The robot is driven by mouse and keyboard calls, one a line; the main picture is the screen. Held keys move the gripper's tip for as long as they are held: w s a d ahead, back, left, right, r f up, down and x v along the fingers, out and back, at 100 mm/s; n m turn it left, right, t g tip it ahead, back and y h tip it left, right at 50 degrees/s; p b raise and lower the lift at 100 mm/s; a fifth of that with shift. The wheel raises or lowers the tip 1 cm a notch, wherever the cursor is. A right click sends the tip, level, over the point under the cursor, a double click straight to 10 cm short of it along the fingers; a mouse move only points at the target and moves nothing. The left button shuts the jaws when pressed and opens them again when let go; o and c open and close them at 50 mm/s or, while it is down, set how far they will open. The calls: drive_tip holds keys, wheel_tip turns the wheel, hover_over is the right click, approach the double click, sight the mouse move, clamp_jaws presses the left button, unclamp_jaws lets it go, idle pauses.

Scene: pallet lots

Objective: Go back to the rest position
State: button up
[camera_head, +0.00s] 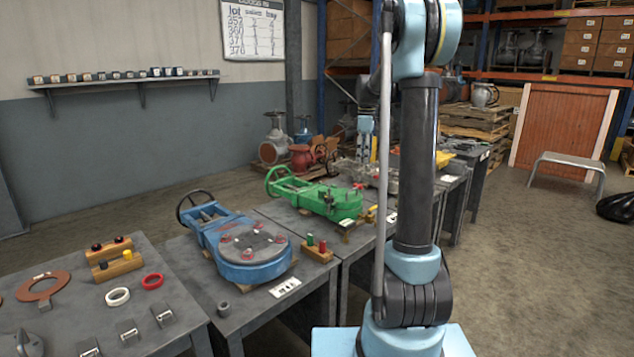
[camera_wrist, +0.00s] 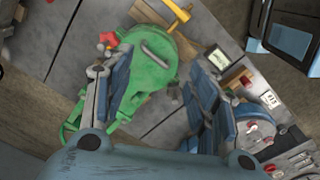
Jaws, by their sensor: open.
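My gripper (camera_wrist: 160,105) is open and empty in the wrist view, its two blue-grey fingers spread wide. The green valve (camera_wrist: 152,72) shows beyond and between the fingers, with a gap that I cannot judge. In the head view my gripper (camera_head: 366,140) hangs small behind my arm, over the far tables. The green valve (camera_head: 335,202) lies on a grey table there, its handwheel to the left.
A blue valve (camera_head: 245,250) lies on the nearer table, by a wooden block (camera_head: 317,251) with coloured pegs. Rings and blocks lie on the front left table (camera_head: 60,325). A metal step stool (camera_head: 568,166) stands on open floor at right.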

drive_tip(key=s+f+m+t, duration=0.1)
drive_tip(key=s+m, duration=0.3)
drive_tip(key=s, duration=1)
drive_tip(key=s+f+m, duration=0.2)
drive_tip(key=s+m, duration=0.2)
drive_tip(key=s, duration=0.9)
drive_tip(key=s+f+m, duration=0.6)
drive_tip(key=s+f, duration=0.8)
drive_tip(key=s, duration=0.4)
drive_tip(key=shift+s+t, duration=0.15)
drive_tip(key=shift+t, duration=0.25)
